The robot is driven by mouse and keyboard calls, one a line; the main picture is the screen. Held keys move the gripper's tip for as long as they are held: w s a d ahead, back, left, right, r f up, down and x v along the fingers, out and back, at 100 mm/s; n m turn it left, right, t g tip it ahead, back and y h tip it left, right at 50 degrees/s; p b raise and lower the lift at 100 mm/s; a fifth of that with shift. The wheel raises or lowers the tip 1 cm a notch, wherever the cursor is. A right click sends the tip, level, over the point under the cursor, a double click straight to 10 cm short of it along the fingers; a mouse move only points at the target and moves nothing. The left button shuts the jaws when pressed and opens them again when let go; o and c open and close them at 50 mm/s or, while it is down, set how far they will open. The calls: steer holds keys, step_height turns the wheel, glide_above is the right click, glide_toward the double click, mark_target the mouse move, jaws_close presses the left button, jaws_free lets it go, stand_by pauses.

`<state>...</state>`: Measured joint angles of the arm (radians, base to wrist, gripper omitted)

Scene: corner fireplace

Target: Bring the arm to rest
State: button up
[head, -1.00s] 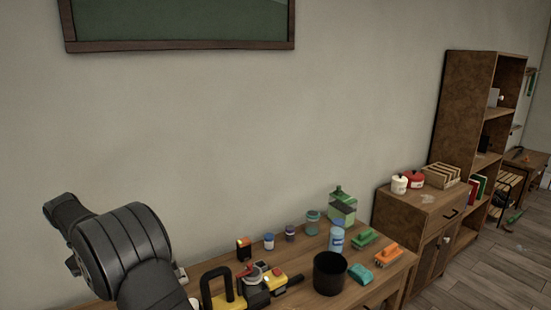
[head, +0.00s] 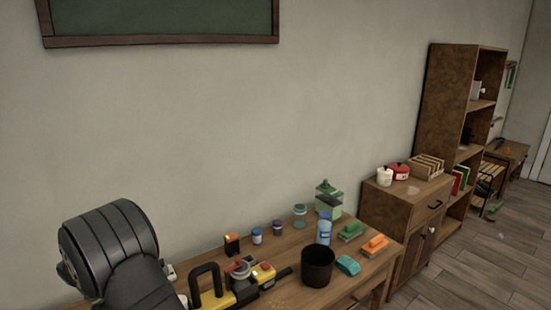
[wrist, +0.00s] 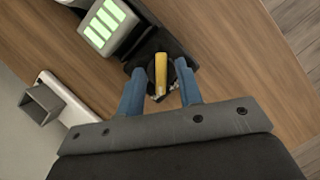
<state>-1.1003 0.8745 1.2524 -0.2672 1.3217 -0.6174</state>
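My gripper (wrist: 160,88) shows in the wrist view, pointing down at a wooden tabletop. Its two blue fingers stand apart with a clear gap, and they do not appear to be closed on anything. A black item with a yellow bar (wrist: 160,76) shows between and beyond the fingertips; it seems to lie below them on the table. In the head view my dark arm fills the lower left, and the gripper itself is out of sight.
The workbench (head: 290,288) carries a black cup (head: 318,266), a blue bottle (head: 324,229), a green-lidded container (head: 328,199), small jars, brushes and a yellow-black tool (head: 215,292). A cabinet (head: 393,205) and shelf (head: 446,100) stand right. A grey device with green bars (wrist: 107,27) is near my gripper.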

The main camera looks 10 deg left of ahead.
steer(key=n+t, duration=0.1)
steer(key=n, duration=0.2)
steer(key=n+t+y, duration=0.1)
steer(key=n, duration=0.2)
steer(key=shift+s, duration=0.15)
steer(key=shift+r, duration=0.1)
stand_by(0.4)
step_height(320, 180, up, 17)
steer(key=d+m+g+y, duration=0.2)
steer(key=m+g+y, duration=0.1)
steer(key=m, duration=0.4)
steer(key=f, duration=1.7)
steer(key=shift+w+a, duration=0.25)
steer(key=shift+a, duration=0.05)
